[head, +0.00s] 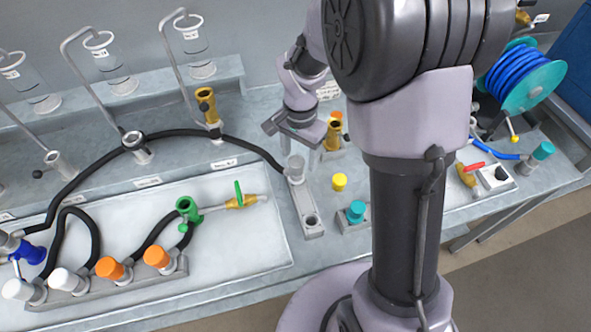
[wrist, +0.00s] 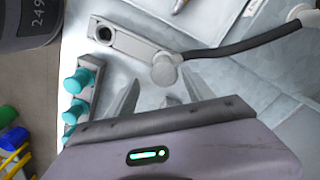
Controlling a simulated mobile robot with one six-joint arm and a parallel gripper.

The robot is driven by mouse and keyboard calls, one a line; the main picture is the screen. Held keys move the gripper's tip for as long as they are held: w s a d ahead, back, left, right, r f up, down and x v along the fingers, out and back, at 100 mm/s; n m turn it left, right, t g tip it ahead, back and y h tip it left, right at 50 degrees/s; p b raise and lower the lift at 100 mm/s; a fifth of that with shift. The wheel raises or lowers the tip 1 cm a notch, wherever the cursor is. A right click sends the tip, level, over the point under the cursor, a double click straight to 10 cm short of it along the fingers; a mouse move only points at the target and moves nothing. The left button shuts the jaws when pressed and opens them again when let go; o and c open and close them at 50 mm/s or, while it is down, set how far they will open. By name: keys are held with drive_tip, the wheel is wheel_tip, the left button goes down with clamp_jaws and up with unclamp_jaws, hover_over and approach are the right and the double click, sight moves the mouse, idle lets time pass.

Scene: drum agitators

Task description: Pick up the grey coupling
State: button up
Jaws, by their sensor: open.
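The grey coupling (head: 296,166) sits at the far end of a small grey block (head: 305,202), at the end of a black hose. In the wrist view the coupling (wrist: 166,72) shows as a round grey cap with the hose leading off to the right. My gripper (wrist: 162,92) is open, its two fingers pointing toward the coupling, which appears just ahead of the gap between them. In the head view my gripper (head: 297,138) hangs just above the coupling. I cannot tell the exact height gap.
The block's near end has an empty dark hole (head: 313,221). A yellow cap (head: 340,182), a teal cap (head: 356,211) and a brass fitting (head: 332,135) stand to the right. The black hose (head: 236,141) runs left across the bench. A white panel (head: 240,245) has free room.

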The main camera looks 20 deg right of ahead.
sight(297, 161)
drive_tip(key=f, duration=0.2)
drive_tip(key=f+b, duration=0.1)
drive_tip(key=f, duration=0.1)
drive_tip(key=f+b, duration=0.1)
drive_tip(key=f, duration=0.1)
drive_tip(key=shift+w+a, duration=0.25)
drive_tip(key=shift+a, duration=0.05)
drive_tip(key=shift+r, duration=0.2)
drive_tip(key=shift+c, duration=0.4)
clamp_jaws()
